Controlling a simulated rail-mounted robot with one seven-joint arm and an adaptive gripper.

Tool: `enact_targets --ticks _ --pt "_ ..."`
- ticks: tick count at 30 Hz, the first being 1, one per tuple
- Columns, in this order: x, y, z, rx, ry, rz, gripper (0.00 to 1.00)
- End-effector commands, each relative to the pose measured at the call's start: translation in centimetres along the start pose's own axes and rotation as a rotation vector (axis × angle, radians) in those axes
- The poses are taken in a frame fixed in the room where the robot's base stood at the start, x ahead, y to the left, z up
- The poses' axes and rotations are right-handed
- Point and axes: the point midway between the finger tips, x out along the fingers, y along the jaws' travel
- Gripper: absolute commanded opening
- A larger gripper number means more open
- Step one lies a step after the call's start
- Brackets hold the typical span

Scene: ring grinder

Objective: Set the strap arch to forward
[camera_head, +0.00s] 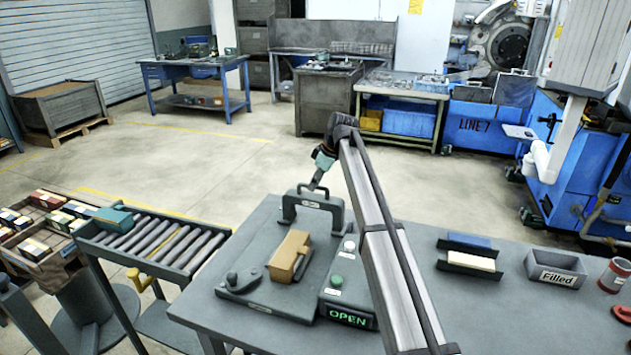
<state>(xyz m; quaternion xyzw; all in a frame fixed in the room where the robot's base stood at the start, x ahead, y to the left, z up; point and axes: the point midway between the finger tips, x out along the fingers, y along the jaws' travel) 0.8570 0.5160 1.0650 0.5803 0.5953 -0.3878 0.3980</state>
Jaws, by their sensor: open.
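The dark grey strap arch (289,208) stands at the back of a grey fixture plate (262,292) on the workbench. It has a small pale label on its crossbar. A tan block (289,256) sits on the plate in front of the arch. My arm reaches in from the lower right, and my gripper (315,186) points down just above the arch's crossbar, near its right half. The gripper is open, but it looks small and its fingers are hard to make out. I cannot tell whether they touch the arch.
A knob lever (233,280) is at the plate's left front. A control box (347,316) showing green OPEN stands at its right. Small trays (470,262) and a bin labelled Filled (556,270) are further right. A roller conveyor (150,238) adjoins at left.

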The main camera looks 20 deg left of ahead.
Motion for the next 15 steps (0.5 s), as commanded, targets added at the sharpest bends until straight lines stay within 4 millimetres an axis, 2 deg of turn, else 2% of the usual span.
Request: enact_targets --ticks 5,6,9,15 --pt "0.03 0.00 0.00 0.000 0.000 0.000 0.42" --pt "0.02 0.00 0.00 0.000 0.000 0.000 0.35" --pt "0.02 0.00 0.00 0.000 0.000 0.000 0.00" --pt "0.03 -0.05 0.00 0.000 0.000 0.000 0.00"
